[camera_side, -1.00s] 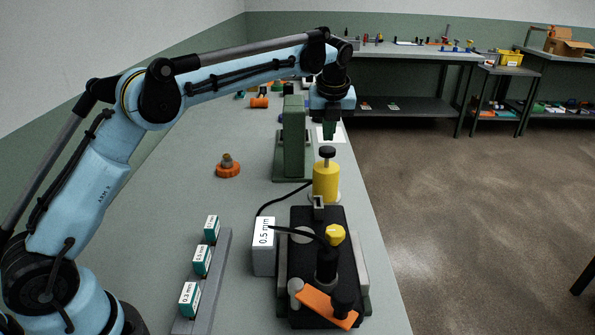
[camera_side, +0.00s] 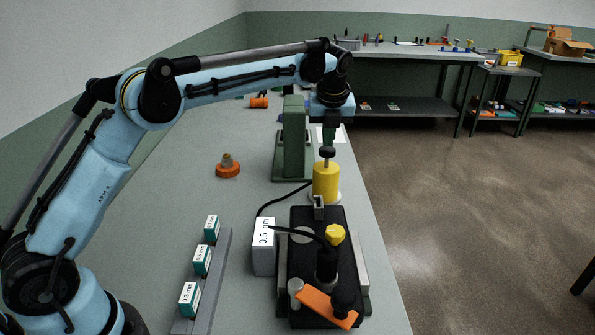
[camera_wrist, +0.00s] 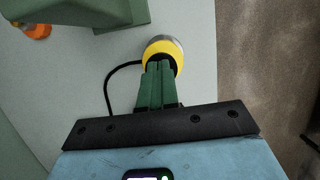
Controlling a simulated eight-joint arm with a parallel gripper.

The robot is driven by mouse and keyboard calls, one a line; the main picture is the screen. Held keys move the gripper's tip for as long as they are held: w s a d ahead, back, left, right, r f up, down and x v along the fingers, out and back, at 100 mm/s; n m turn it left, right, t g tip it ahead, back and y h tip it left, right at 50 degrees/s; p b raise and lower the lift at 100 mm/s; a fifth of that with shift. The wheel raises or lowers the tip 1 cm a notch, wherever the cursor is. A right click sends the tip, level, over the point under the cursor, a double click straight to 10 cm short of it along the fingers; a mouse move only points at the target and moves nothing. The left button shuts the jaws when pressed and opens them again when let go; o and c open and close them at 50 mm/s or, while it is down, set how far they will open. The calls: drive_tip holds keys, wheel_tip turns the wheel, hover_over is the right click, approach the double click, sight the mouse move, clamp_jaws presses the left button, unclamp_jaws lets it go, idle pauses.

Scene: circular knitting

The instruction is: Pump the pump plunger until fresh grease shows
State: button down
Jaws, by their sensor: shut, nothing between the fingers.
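The grease pump (camera_side: 325,184) is a yellow upright cylinder on a pale round base near the bench's right edge. Its plunger has a black knob (camera_side: 327,152) above a short stem. My gripper (camera_side: 328,143) points down with its green fingers together, directly above the knob; a tiny gap or contact cannot be told. In the wrist view the closed fingers (camera_wrist: 159,70) reach over the yellow pump (camera_wrist: 165,46) and largely hide the knob. A black hose runs from the pump towards the black fixture (camera_side: 303,222). No fresh grease can be made out.
A green upright stand (camera_side: 293,140) is close left of my gripper. A grey block marked 0.5 mm (camera_side: 264,246) and the black fixture with an orange lever (camera_side: 328,307) stand in front. An orange part (camera_side: 228,168) and a rack of small boxes (camera_side: 202,260) are at left.

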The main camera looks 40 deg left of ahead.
drive_tip(key=shift+f, duration=1.3)
drive_tip(key=shift+r, duration=2.1)
